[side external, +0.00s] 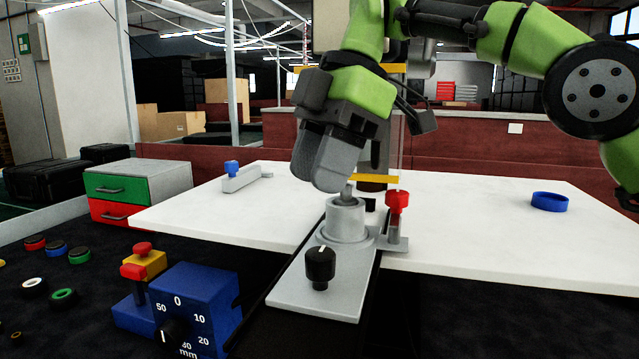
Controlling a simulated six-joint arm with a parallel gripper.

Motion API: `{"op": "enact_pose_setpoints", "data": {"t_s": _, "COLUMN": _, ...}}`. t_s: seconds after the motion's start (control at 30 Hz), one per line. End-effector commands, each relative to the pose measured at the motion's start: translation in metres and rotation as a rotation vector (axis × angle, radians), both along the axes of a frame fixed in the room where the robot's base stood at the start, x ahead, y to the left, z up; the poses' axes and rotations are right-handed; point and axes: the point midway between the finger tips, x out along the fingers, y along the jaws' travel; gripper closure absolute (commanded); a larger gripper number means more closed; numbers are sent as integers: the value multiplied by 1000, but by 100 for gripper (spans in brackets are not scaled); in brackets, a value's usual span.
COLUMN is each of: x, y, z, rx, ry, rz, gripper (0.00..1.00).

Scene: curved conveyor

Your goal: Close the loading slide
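A light grey plate (318,288) runs from the table's front edge toward the viewer on a dark rail. It bears a black knob (320,264) with a white mark and a round grey housing (345,219) with a small post on top. A red-knobbed part (397,201) stands on a grey bracket right of the housing. Which of these parts is the loading slide is not labelled. My gripper (340,184) points down just above the housing's post. Its fingers overlap in this view, so their opening and any contact with the post cannot be told.
A blue-knobbed grey slider (241,179) and a blue ring (549,202) lie on the white table (480,225). A yellow bar (376,179) is behind my gripper. A blue dial box (205,300), red lever, several coloured buttons and a drawer unit (135,187) are at left.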

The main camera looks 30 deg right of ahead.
Motion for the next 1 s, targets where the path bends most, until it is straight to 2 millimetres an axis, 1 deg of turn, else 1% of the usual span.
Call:
{"op": "enact_pose_setpoints", "data": {"t_s": 0.03, "x": 0, "y": 0, "z": 0, "rx": 0, "ry": 0, "rz": 0, "gripper": 74}}
{"op": "enact_pose_setpoints", "data": {"t_s": 0.13, "x": -2, "y": 3, "z": -1, "rx": -13, "ry": -2, "rz": 14, "gripper": 97}}
{"op": "enact_pose_setpoints", "data": {"t_s": 0.17, "x": -4, "y": 5, "z": -3, "rx": -25, "ry": -4, "rz": 28, "gripper": 100}}
{"op": "enact_pose_setpoints", "data": {"t_s": 0.27, "x": -18, "y": 20, "z": -11, "rx": -113, "ry": -22, "rz": 118, "gripper": 100}}
{"op": "enact_pose_setpoints", "data": {"t_s": 0.4, "x": -55, "y": 53, "z": -27, "rx": -355, "ry": -98, "rz": 368, "gripper": 100}}
{"op": "enact_pose_setpoints", "data": {"t_s": 0.5, "x": -80, "y": 69, "z": -32, "rx": -519, "ry": -173, "rz": 538, "gripper": 100}}
{"op": "enact_pose_setpoints", "data": {"t_s": 0.6, "x": -97, "y": 80, "z": -33, "rx": -640, "ry": -242, "rz": 661, "gripper": 100}}
{"op": "enact_pose_setpoints", "data": {"t_s": 0.7, "x": -106, "y": 86, "z": -32, "rx": -711, "ry": -287, "rz": 727, "gripper": 100}}
{"op": "enact_pose_setpoints", "data": {"t_s": 0.77, "x": -108, "y": 87, "z": -32, "rx": -732, "ry": -300, "rz": 745, "gripper": 100}}
{"op": "enact_pose_setpoints", "data": {"t_s": 0.87, "x": -107, "y": 85, "z": -36, "rx": -742, "ry": -303, "rz": 750, "gripper": 100}}
{"op": "enact_pose_setpoints", "data": {"t_s": 1.0, "x": -103, "y": 81, "z": -48, "rx": -742, "ry": -301, "rz": 750, "gripper": 100}}
